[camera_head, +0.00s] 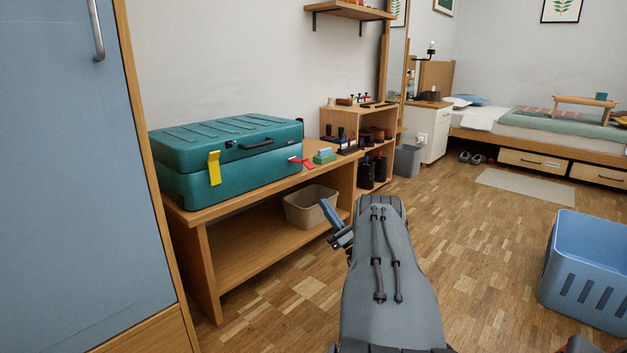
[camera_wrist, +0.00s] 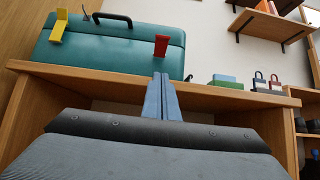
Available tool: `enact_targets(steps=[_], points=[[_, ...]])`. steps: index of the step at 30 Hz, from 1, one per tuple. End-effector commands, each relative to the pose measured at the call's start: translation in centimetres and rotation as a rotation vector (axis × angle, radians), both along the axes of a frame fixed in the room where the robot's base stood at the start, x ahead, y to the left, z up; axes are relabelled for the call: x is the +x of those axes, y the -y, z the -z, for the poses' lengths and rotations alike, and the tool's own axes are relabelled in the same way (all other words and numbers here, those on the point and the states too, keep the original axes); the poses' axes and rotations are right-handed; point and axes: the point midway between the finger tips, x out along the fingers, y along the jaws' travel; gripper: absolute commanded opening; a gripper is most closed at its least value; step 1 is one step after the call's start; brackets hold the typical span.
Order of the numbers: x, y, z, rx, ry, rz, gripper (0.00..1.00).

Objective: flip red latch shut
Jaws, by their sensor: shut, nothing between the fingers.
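A teal case (camera_head: 225,185) lies with its lid down on a wooden bench; it also shows in the wrist view (camera_wrist: 105,52). The red latch (camera_head: 302,162) is near the right end of its front and sticks outward from the case. In the wrist view the red latch (camera_wrist: 161,45) shows just above my fingertips. A yellow latch (camera_head: 214,168) is on the left part of the front. My gripper (camera_head: 327,208) is shut and empty, in front of the bench and lower than the red latch. In the wrist view its blue fingers (camera_wrist: 161,78) point toward the case, apart from the latch.
The wooden bench (camera_head: 208,218) has a beige bin (camera_head: 310,206) on its lower shelf. A green and blue block (camera_head: 324,157) sits right of the case, with padlocks (camera_wrist: 268,82) farther right. A blue cabinet door (camera_head: 80,170) stands at the left. Floor is clear before the bench.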

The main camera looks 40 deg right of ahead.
Motion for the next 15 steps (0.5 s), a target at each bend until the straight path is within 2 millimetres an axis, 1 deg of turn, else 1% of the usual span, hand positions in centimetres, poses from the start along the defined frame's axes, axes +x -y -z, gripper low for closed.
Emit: enact_targets(steps=[5,8,15], points=[[0.5,-0.1,-0.4,-0.001,0.000,-0.002,0.00],[1.4,-0.2,-1.1,-0.001,-0.001,-0.002,0.00],[4.9,-0.5,-4.0,-0.003,0.001,-0.003,0.00]])
